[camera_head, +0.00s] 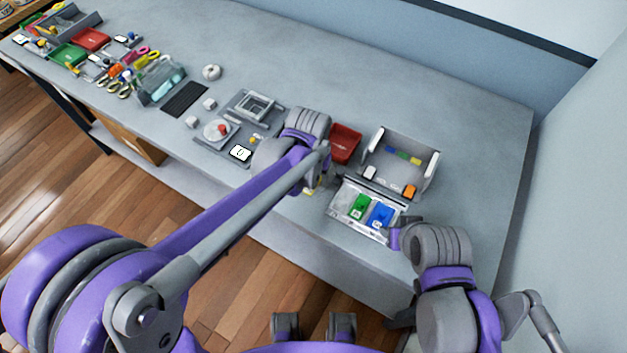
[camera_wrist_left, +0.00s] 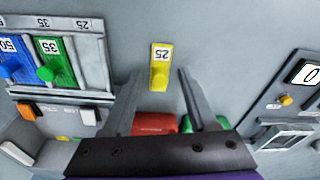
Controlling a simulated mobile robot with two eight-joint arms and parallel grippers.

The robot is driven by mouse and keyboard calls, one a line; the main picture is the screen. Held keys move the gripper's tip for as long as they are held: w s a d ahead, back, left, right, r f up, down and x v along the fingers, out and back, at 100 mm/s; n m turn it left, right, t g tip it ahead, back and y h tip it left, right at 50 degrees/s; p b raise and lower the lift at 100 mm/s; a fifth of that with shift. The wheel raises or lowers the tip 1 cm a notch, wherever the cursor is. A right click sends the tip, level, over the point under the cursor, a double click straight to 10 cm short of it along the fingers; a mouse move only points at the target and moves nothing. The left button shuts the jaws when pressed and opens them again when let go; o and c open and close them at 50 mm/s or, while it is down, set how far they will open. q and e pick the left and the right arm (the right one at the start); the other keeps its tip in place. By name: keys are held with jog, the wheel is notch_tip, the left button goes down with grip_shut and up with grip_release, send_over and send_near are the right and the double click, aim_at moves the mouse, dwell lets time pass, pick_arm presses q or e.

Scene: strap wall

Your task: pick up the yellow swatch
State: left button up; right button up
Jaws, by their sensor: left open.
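The yellow swatch (camera_wrist_left: 160,62) has a white label reading 25 and lies on the grey surface in the left wrist view. A small yellow bit of it (camera_head: 308,191) shows at the table's front edge in the head view, mostly hidden by my left arm. My left gripper (camera_wrist_left: 160,76) is open, with one finger to each side of the swatch in that picture; whether they touch it I cannot tell. It also shows over the table in the head view (camera_head: 319,170). My right gripper (camera_head: 402,235) is beside the front edge; its jaw state is unclear.
A tray (camera_head: 340,219) holds a green swatch (camera_head: 360,206) and a blue swatch (camera_head: 381,215). A red bin (camera_head: 345,143) and a grey open box (camera_head: 430,172) stand behind. A panel with a round dial (camera_head: 217,130) lies to the left.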

pick_arm(q)
jog(key=shift+c, duration=0.3)
grip_shut()
